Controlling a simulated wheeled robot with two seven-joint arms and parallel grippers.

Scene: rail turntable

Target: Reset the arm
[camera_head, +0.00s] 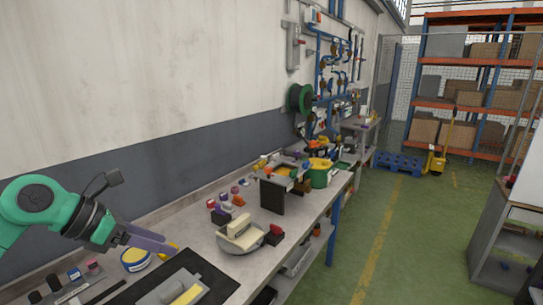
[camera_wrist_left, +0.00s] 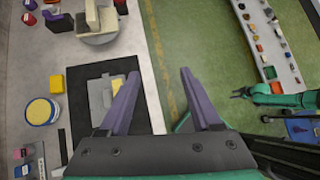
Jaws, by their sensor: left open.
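My left arm comes in from the left in the head view, with a green joint housing and a dark wrist. My left gripper (camera_head: 168,246) has purple fingers and is over the workbench, near the black mat (camera_head: 222,278). In the left wrist view its two fingers (camera_wrist_left: 158,76) stand wide apart with nothing between them. A grey block with a yellow part (camera_head: 180,293) lies on the mat, beside the left finger in the wrist view. A green arm with a dark gripper (camera_wrist_left: 241,93), seemingly my right one, shows small at the right of the wrist view; its jaws are unclear.
A cream-and-grey rounded fixture (camera_head: 240,236) stands on the bench (camera_head: 190,238) beyond the mat. A blue-and-yellow round container (camera_head: 135,259) is close to the left gripper. Small coloured parts and a green bin (camera_head: 320,178) are farther along. The green floor (camera_head: 400,240) is open.

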